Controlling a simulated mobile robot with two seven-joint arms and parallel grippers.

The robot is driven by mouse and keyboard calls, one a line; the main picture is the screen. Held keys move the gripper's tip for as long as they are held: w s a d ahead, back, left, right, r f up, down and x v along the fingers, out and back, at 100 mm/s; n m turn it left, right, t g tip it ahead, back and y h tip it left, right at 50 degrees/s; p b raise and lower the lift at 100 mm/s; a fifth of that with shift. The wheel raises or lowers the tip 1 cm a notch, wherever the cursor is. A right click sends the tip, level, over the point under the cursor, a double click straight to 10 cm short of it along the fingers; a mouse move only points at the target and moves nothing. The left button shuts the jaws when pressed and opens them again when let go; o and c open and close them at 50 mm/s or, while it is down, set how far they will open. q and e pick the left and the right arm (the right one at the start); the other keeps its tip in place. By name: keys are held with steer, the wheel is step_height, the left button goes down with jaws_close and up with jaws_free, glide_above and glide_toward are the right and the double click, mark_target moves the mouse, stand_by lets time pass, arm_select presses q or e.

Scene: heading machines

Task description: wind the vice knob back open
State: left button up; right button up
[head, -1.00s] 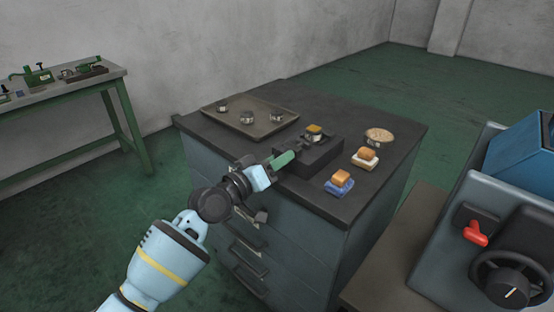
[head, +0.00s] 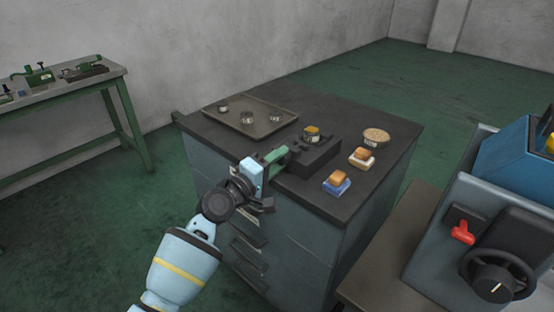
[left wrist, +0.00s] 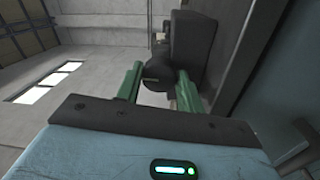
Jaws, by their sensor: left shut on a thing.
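The vice is a dark block (head: 320,154) on the cabinet top, near its front edge, with a small yellow-topped round piece (head: 312,132) on it. My left gripper (head: 276,156) reaches the vice from the front left, its green fingers at the knob end. In the left wrist view, the fingers (left wrist: 158,80) are shut on the dark round vice knob (left wrist: 156,66), one on each side. The knob itself is mostly hidden by the fingers in the head view. My right gripper is not in view.
A tray (head: 270,127) with several small round metal pieces lies at the back left of the cabinet top (head: 350,110). A round tan-topped container (head: 376,137) and two orange-topped blocks (head: 361,157) (head: 337,183) stand right of the vice. A machine with a handwheel (head: 497,276) is at right.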

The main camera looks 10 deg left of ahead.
arm_select(q)
steer(key=shift+n, duration=0.4)
steer(key=o, duration=1)
steer(key=v, duration=0.7)
steer(key=shift+s+a+p, duration=0.25)
steer(key=shift+s+p, duration=0.05)
steer(key=shift+p, duration=0.05)
